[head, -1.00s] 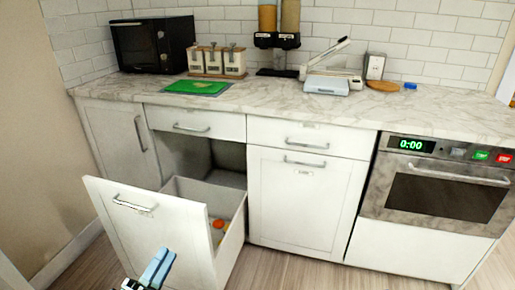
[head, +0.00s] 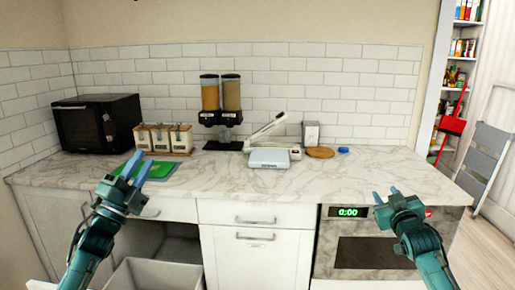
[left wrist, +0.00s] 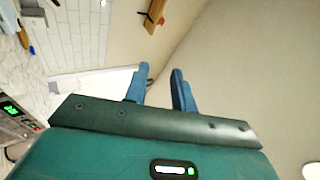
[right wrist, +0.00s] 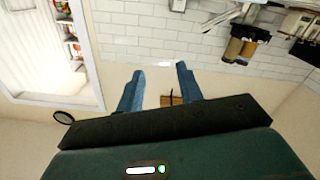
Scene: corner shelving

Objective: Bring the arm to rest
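My left gripper (head: 130,172) is raised in front of the counter at the left of the head view, over the green board in the picture. In the left wrist view its two blue fingers (left wrist: 160,88) stand apart with nothing between them. My right gripper (head: 388,194) is raised in front of the oven at the right. In the right wrist view its fingers (right wrist: 160,90) are also apart and hold nothing. Both arms are bent with the grippers pointing up.
The marble counter (head: 350,180) carries a black microwave (head: 98,122), canisters (head: 162,138), dispensers (head: 220,100) and a white scale (head: 269,158). A drawer (head: 150,275) stands open below at the left.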

